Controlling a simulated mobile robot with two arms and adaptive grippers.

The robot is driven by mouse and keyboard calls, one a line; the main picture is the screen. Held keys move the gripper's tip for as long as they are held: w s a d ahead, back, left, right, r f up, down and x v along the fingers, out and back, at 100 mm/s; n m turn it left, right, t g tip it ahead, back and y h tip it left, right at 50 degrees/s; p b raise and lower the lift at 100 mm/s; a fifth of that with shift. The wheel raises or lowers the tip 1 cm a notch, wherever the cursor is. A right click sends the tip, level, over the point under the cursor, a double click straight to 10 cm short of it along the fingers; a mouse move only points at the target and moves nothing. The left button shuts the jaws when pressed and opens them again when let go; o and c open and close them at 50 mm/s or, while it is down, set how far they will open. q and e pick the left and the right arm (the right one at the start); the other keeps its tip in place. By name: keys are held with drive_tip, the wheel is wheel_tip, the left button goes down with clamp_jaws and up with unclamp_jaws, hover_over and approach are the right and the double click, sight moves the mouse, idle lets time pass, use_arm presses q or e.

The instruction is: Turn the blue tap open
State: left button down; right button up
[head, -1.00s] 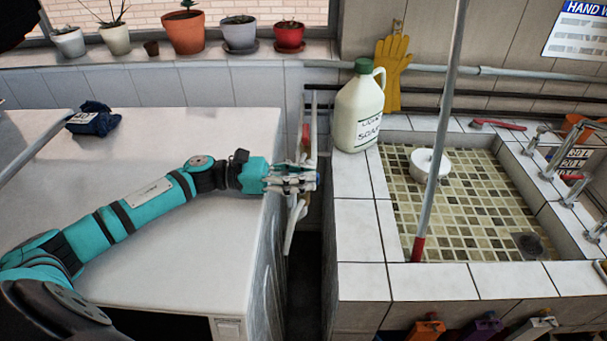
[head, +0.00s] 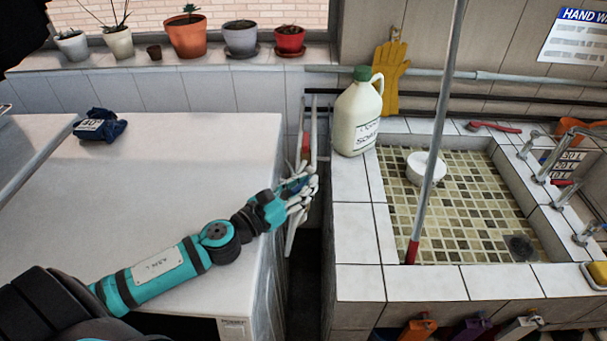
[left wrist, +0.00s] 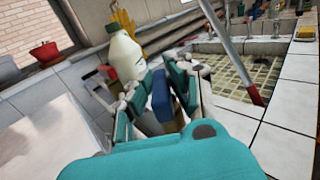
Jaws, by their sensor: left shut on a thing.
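The blue tap handle (left wrist: 161,94) shows between the fingers of my left gripper (left wrist: 158,88) in the left wrist view. My left gripper is shut on it. In the head view the left gripper (head: 304,188) is in the gap between the white worktop and the tiled sink, beside upright white pipes. Only a small patch of the blue tap (head: 296,186) shows there, as the fingers cover most of it. The tap's body and how far it is turned are hidden. My right gripper is not in view.
The white worktop (head: 180,200) lies left of the gripper, with a dark blue cloth item (head: 112,128) on it. A soap jug (head: 352,125) stands on the sink's tiled edge (head: 357,232). A long pole (head: 437,130) leans in the sink. Red-handled pipework (head: 305,145) is close behind the gripper.

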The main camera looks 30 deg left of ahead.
use_arm(q)
drive_tip(key=n+y, duration=0.1)
drive_tip(key=n+y+p, duration=0.1)
drive_tip(key=y, duration=0.1)
drive_tip(key=n+y+p, duration=0.1)
drive_tip(key=shift+d+r+t+y, duration=0.1)
drive_tip(key=shift+r+t+y, duration=0.2)
drive_tip(key=shift+t, duration=0.1)
drive_tip(key=n+y+p, duration=0.1)
drive_tip(key=y, duration=0.1)
drive_tip(key=shift+f+n+y, duration=0.1)
drive_tip(key=shift+n+y, duration=0.2)
drive_tip(key=shift+n, duration=0.1)
drive_tip(key=shift+f+n+g+y+p, duration=0.1)
drive_tip(key=shift+n+g+y+p, duration=0.3)
drive_tip(key=shift+n+y, duration=0.85)
drive_tip(key=shift+f+n+g+y+p, duration=0.1)
drive_tip(key=shift+n+g+y+p, duration=0.4)
drive_tip(key=shift+y, duration=1.25)
drive_tip(key=shift+n+y, duration=0.3)
drive_tip(key=shift+n, duration=0.05)
drive_tip(key=c, duration=1.3)
unclamp_jaws()
drive_tip(key=shift+s, duration=0.1)
